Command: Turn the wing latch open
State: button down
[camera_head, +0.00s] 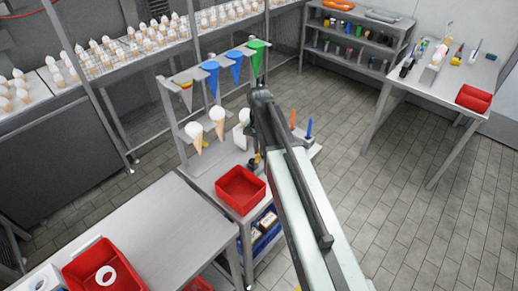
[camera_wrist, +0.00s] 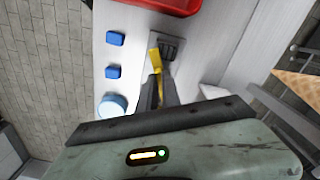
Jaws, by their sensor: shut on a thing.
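The wing latch shows in the wrist view as a yellow wing (camera_wrist: 154,60) beside a dark ridged block (camera_wrist: 168,46) on a light bench top. In the head view a small yellow part (camera_head: 257,158) shows low behind the red bin. My gripper (camera_wrist: 157,84) has its dark fingers closed on the near end of the yellow wing. In the head view my arm reaches over the bench and hides part of the latch area. The exact turn angle of the wing is hard to tell.
A red bin (camera_head: 240,190) stands close to the latch; its edge also shows in the wrist view (camera_wrist: 165,4). Blue blocks (camera_wrist: 116,38) and a light blue round piece (camera_wrist: 112,106) lie left of my fingers.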

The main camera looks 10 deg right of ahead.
jog(key=n, duration=0.6)
jog(key=shift+d, duration=0.1)
jog(key=n, duration=0.6)
jog(key=shift+d, duration=0.1)
jog(key=shift+n, duration=0.4)
jog(key=c, duration=1.5)
grip_release()
jog(key=shift+c, duration=0.2)
jog(key=shift+r, duration=0.15)
notch_tip(320, 180, up, 8)
jog(key=p, duration=0.8)
jog(key=shift+f, duration=0.25)
